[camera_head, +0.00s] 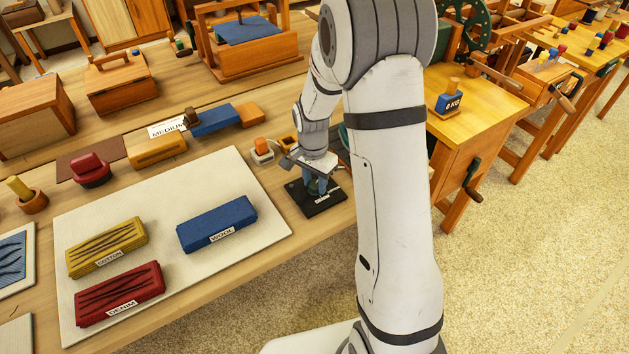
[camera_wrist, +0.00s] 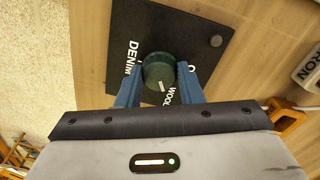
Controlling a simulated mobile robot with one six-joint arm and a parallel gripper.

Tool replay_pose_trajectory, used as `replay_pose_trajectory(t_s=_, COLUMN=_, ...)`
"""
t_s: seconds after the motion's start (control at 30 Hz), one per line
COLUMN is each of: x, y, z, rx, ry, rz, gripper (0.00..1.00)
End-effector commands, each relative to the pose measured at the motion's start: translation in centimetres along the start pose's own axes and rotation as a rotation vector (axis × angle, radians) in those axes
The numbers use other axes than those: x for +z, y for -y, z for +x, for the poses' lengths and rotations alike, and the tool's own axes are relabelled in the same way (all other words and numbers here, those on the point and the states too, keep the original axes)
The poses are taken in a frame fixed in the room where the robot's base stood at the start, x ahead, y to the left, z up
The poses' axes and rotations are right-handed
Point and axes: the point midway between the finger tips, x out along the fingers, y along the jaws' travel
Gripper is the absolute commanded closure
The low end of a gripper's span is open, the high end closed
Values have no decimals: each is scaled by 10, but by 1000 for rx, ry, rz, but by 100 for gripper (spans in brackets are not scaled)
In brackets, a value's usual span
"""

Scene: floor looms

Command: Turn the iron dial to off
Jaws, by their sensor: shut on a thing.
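The iron dial is a dark green round knob (camera_wrist: 159,70) on a black plate (camera_wrist: 190,20), which also shows in the head view (camera_head: 322,209). In the wrist view the plate carries white lettering: DENIM at left, WOOL below the knob, and another label partly hidden by a finger. A short white mark on the knob points down in the picture, toward the WOOL lettering. My gripper (camera_wrist: 160,82) is shut on the knob, with one blue finger on each side. In the head view my gripper (camera_head: 317,185) is over the plate, and the knob is mostly hidden.
A white-and-orange switch-like block (camera_head: 262,152) stands just left of the plate. A pale board (camera_head: 160,220) holds yellow, red and blue cloth bundles labelled COTTON, DENIM and WOOL. A wooden block and a MEDIUM card (camera_head: 168,128) lie behind it.

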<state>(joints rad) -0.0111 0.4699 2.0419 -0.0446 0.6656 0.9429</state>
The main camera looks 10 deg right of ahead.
Motion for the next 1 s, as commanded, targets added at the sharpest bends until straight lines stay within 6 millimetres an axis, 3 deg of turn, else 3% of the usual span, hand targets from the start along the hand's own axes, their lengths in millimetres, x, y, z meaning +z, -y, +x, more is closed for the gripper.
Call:
replay_pose_trajectory(t_s=0.27, x=0, y=0, z=0, rx=0, ry=-8, rz=-160, gripper=89)
replay_pose_trajectory(t_s=1.0, x=0, y=-1, z=0, rx=0, ry=-38, rz=-816, gripper=89)
